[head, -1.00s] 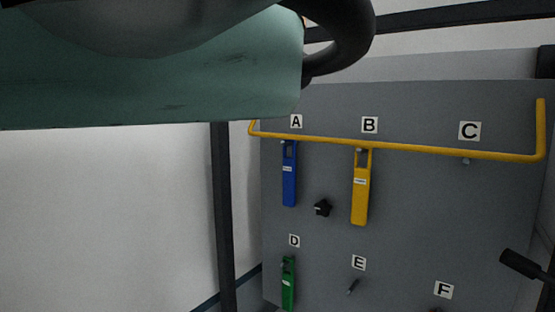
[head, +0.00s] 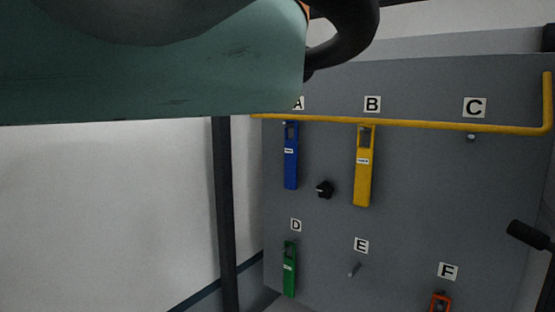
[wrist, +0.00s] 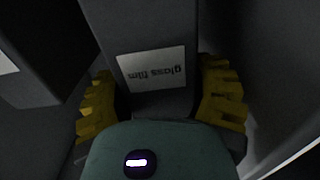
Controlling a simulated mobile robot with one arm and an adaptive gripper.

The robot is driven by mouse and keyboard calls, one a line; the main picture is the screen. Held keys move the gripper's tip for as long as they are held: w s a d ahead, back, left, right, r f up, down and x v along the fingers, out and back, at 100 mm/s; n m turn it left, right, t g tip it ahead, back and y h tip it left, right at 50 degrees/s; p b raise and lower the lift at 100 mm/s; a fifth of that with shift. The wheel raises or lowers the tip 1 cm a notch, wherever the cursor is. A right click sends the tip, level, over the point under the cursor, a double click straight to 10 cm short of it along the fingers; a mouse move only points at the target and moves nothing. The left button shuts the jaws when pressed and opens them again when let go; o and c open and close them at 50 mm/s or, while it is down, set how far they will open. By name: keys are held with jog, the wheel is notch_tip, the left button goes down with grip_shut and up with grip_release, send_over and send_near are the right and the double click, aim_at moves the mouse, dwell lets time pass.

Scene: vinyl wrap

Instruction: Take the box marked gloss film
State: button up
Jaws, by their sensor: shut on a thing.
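A dark grey box (wrist: 152,25) with a white label (wrist: 153,68) is in the wrist view. The label is upside down and small; it appears to read "gloss film". My gripper (wrist: 158,98) has its yellow fingers on both sides of this box and is shut on it. The lower part of the box is hidden behind the green body of my gripper. The head view does not show the box or the fingers; a green part of mine fills its upper left.
Another dark box (wrist: 25,55) with a partly visible white label stands at the left in the wrist view. In the head view, a grey board (head: 420,200) carries lettered hooks with blue, yellow, green and orange-red tags. A yellow rail (head: 430,123) crosses its top.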

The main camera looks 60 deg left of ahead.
jog(key=shift+s+d+b, duration=0.25)
jog(key=shift+s+b, duration=0.15)
jog(key=shift+b, duration=0.15)
jog(key=b+v, duration=1)
jog(key=v, duration=0.5)
jog(key=shift+s+d+r, duration=0.1)
jog(key=shift+s+r, duration=0.05)
jog(key=shift+s, duration=0.15)
jog(key=shift+s+d, duration=0.15)
jog(key=shift+s, duration=0.55)
